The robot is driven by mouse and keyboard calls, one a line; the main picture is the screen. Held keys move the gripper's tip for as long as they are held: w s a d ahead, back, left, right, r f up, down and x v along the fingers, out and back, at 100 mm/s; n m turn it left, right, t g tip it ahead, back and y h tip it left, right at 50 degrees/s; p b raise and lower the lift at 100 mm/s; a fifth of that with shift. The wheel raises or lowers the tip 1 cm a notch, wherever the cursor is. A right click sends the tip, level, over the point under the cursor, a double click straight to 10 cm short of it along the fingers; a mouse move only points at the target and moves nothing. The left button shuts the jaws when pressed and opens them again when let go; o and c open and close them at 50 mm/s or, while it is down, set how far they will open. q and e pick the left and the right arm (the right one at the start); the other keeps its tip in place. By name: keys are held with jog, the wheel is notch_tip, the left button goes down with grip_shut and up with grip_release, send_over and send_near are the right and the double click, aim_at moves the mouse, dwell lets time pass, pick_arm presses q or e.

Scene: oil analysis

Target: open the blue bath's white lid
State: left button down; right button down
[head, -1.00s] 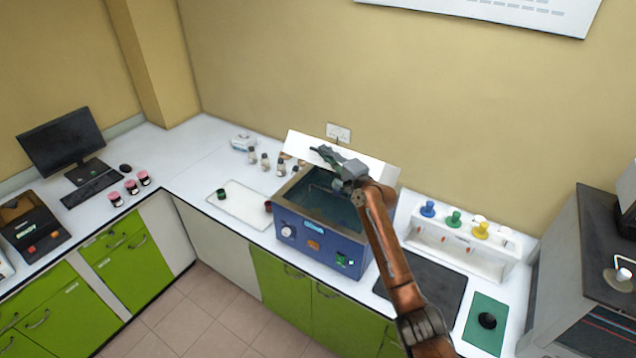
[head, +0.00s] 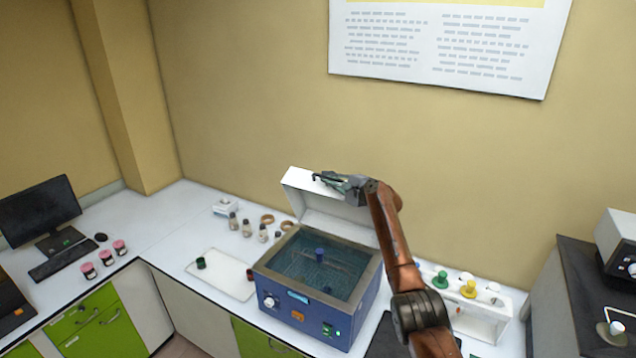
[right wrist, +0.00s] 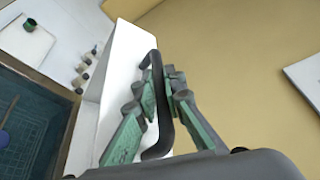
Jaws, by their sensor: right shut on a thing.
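The blue bath (head: 312,318) stands on the white bench, and its basin shows open, with a dark blue object inside it. Its white lid (head: 300,187) is raised and tilted up at the back of the bath. My right gripper (head: 335,182) is at the lid's upper edge. In the right wrist view the gripper (right wrist: 160,90) is shut on the lid's dark handle (right wrist: 157,125), with green-padded fingers on both sides of it. The white lid (right wrist: 118,75) fills the area left of the handle there. My left gripper is not in view.
A white tray (head: 214,278) with a small green-capped item lies left of the bath. Several small bottles (head: 247,229) stand behind it. A white rack (head: 480,318) with coloured knobs stands right of the bath. The wall is behind the lid.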

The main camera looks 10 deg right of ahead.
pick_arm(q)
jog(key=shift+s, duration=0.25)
pick_arm(e)
jog(key=shift+w+d+r, duration=0.15)
jog(key=shift+w+d, duration=0.15)
jog(key=shift+d, duration=0.1)
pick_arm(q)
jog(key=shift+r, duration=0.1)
pick_arm(e)
jog(key=c, duration=2.3)
grip_release()
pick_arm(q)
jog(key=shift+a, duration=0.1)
pick_arm(e)
jog(key=shift+a, duration=0.1)
jog(key=shift+s, duration=0.1)
jog(key=shift+v, duration=1.05)
jog(key=v, duration=0.9)
jog(key=shift+s+d, duration=0.25)
jog(key=shift+r, duration=0.15)
